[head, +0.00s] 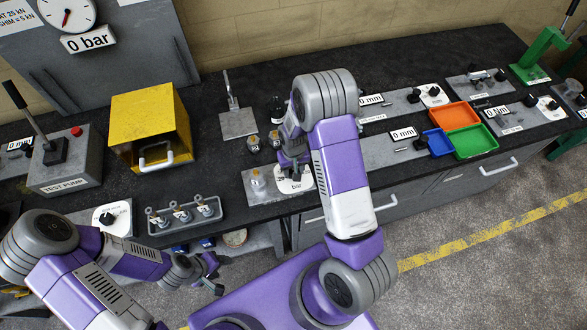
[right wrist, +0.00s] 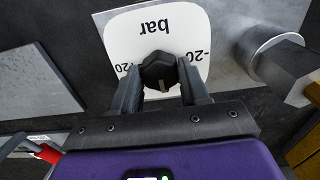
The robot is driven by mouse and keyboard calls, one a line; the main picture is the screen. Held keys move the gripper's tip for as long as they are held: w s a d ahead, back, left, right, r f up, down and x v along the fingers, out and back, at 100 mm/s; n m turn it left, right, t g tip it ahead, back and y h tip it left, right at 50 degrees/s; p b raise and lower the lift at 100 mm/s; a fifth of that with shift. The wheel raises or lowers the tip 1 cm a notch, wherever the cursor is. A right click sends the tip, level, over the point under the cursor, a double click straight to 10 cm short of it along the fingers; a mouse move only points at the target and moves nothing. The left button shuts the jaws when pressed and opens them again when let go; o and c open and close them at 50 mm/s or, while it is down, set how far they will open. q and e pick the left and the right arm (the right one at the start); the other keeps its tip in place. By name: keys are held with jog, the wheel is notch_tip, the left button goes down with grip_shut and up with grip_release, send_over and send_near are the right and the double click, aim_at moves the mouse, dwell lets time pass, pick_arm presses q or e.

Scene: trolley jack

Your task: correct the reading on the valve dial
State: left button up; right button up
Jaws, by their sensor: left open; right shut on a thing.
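The dial is a white plate (head: 304,182) marked "bar", on a grey base at the front of the bench. In the right wrist view the plate (right wrist: 185,25) appears upside down, with a -20 and a 20 mark on either side of a black knob (right wrist: 158,68). A pale pointer line shows on the knob. My right gripper (right wrist: 160,88) is shut on the knob, one finger on each side. In the head view my right gripper (head: 294,160) partly covers the dial. My left gripper (head: 213,278) is open and empty, in front of the bench edge.
A grey cylindrical fitting (head: 257,181) stands left of the dial. A rack of several valves (head: 184,214), a yellow box (head: 151,128) and the test pump (head: 63,160) are further left. Coloured trays (head: 455,115) lie at right.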

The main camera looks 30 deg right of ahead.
jog(key=n+b, duration=0.2)
jog(key=n, duration=0.2)
jog(key=shift+d+f+b, duration=0.1)
jog(key=shift+b, duration=0.2)
jog(key=shift+n+b, duration=0.8)
jog(key=shift+n, duration=1.7)
jog(key=o, duration=1.1)
jog(key=shift+c, duration=0.2)
notch_tip(320, 180, up, 8)
jog(key=shift+f, duration=0.1)
